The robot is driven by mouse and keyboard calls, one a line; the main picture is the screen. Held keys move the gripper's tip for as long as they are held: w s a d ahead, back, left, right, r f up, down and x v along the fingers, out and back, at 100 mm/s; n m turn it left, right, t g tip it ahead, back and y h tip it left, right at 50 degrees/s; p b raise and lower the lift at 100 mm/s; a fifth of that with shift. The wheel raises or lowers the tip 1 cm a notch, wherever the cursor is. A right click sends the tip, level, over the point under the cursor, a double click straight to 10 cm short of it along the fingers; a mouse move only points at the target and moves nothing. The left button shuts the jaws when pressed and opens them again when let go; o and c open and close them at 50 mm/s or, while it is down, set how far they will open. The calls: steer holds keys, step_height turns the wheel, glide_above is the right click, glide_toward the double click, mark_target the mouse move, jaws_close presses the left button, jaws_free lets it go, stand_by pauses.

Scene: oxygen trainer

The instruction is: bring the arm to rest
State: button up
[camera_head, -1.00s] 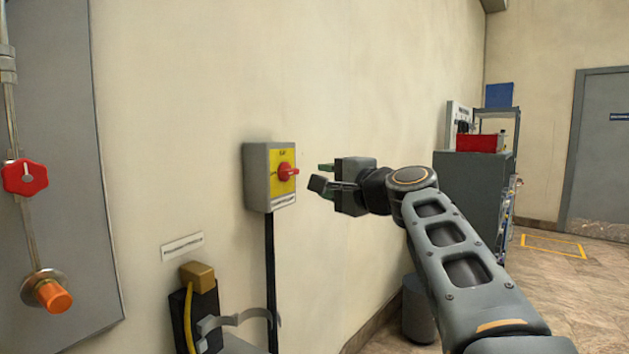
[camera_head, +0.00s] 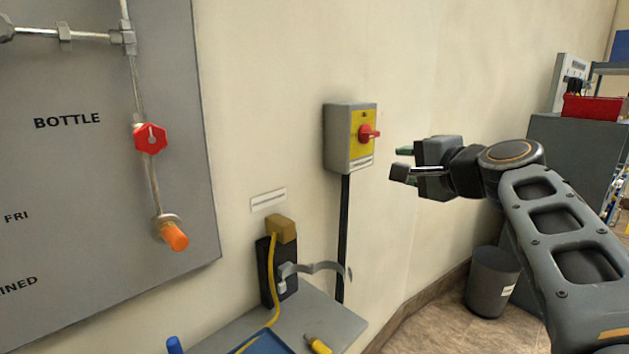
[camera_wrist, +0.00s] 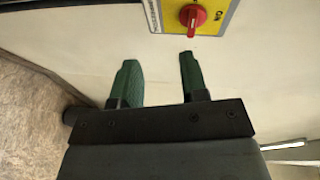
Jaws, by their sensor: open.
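My gripper (camera_head: 402,163) is open and empty in the head view, held out in front of the wall to the right of the switch box. In the wrist view its two green-padded fingers (camera_wrist: 158,75) are apart with bare wall between them. The grey switch box (camera_head: 338,138) has a yellow plate and a red rotary knob (camera_head: 368,132). The knob also shows at the top of the wrist view (camera_wrist: 192,15), beyond the fingertips and not touched.
A grey panel (camera_head: 90,190) at left carries pipes, a red valve knob (camera_head: 150,138) and an orange knob (camera_head: 174,236). Below the box is a small shelf (camera_head: 325,305) with a yellow-corded holder. A bin (camera_head: 492,280) and a grey cabinet (camera_head: 570,150) stand at right.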

steer(key=s+a+f+n+g+h+p, duration=0.2)
steer(key=s+f+n+g+p, duration=0.3)
steer(key=s+p, duration=0.3)
steer(key=s+a+f+n+g+h+p, duration=0.1)
steer(key=s+f+n+g+h+p, duration=0.3)
steer(key=p, duration=0.9)
steer(key=s+f+n+g, duration=0.2)
steer(key=s+n, duration=0.1)
steer(key=s, duration=0.1)
steer(key=shift+s+a+f, duration=0.35)
steer(key=shift+f, duration=0.05)
